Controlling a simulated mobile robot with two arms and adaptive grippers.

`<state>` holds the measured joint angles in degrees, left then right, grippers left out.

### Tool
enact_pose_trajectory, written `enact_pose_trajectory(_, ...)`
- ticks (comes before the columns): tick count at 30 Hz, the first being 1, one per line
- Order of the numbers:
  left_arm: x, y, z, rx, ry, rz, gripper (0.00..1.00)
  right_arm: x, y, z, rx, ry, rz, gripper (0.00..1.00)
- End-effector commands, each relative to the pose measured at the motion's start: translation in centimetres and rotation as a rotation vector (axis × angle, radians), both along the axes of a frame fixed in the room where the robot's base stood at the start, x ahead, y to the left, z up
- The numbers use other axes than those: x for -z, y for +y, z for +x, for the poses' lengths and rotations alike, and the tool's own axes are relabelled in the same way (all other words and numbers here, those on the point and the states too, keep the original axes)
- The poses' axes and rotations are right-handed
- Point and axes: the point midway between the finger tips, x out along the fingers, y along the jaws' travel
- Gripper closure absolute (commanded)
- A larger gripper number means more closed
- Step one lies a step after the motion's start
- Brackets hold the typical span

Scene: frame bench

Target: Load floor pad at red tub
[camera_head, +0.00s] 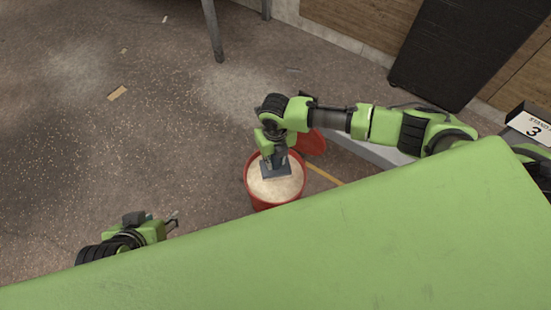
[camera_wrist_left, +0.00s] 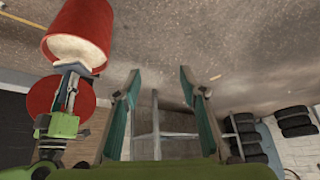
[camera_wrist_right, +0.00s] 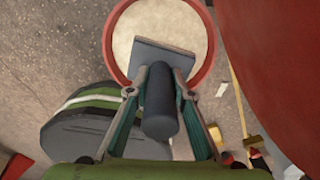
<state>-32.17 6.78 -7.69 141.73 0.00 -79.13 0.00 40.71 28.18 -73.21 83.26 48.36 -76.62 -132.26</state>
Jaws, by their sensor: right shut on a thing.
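The red tub (camera_head: 262,203) stands on the floor and is filled with pale, grainy material. The floor pad, a flat grey plate (camera_wrist_right: 150,52) with a dark round handle (camera_wrist_right: 160,112), is at the tub's mouth. In the head view the plate (camera_head: 276,170) appears against the pale fill; whether it presses into it I cannot tell. My right gripper (camera_wrist_right: 160,78) is shut on the handle. My left gripper (camera_head: 173,218) is open and empty, away to the left of the tub. The left wrist view also shows the tub (camera_wrist_left: 78,30) and plate (camera_wrist_left: 72,67).
A red round piece (camera_head: 312,142) is just behind the tub. A black panel (camera_head: 465,45) leans at the back wall, and a marked stand (camera_head: 530,124) is at the right. Several tyres (camera_wrist_left: 294,120) show in the left wrist view. Floor left of the tub is mostly clear.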

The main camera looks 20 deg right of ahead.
Motion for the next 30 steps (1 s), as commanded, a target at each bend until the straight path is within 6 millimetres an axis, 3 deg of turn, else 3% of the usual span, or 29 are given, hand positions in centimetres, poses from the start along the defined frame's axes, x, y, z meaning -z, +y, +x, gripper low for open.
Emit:
enact_pose_trajectory(18, 1.1, 1.4, -4.7, -0.015, 0.189, 0.039, 0.62, -0.9, 0.0, 0.0, 0.000, -0.001, 0.001, 0.96)
enact_pose_trajectory(30, 1.2, 1.5, -5.1, -0.017, 0.207, 0.042, 0.62, -1.0, 0.0, 0.0, 0.001, -0.001, 0.001, 0.96)
